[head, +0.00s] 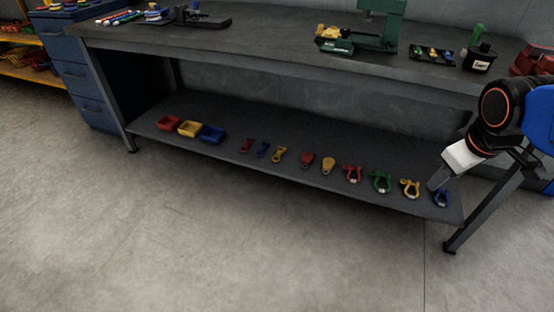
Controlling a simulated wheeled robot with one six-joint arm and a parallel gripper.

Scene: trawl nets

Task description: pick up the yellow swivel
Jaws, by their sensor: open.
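On the lower shelf of the workbench, a small, slim yellow fitting (279,155) looks like the yellow swivel. It lies in a row, to the right of similar red (246,146) and blue (263,150) fittings. A wider, rounded yellow piece (328,165) lies further right; its exact kind is hard to tell. My gripper (438,181) is at the right end of the shelf, near the blue shackle (441,198), well to the right of the yellow swivel. It is open, and nothing shows between its fingers, which are small and partly unclear.
Red, yellow and blue bins (189,128) stand at the shelf's left. A wide red piece (307,160) and red, green and yellow shackles (381,182) lie between swivel and gripper. The bench top (270,50) overhangs the shelf; a bench leg (485,208) stands right. The front floor is clear.

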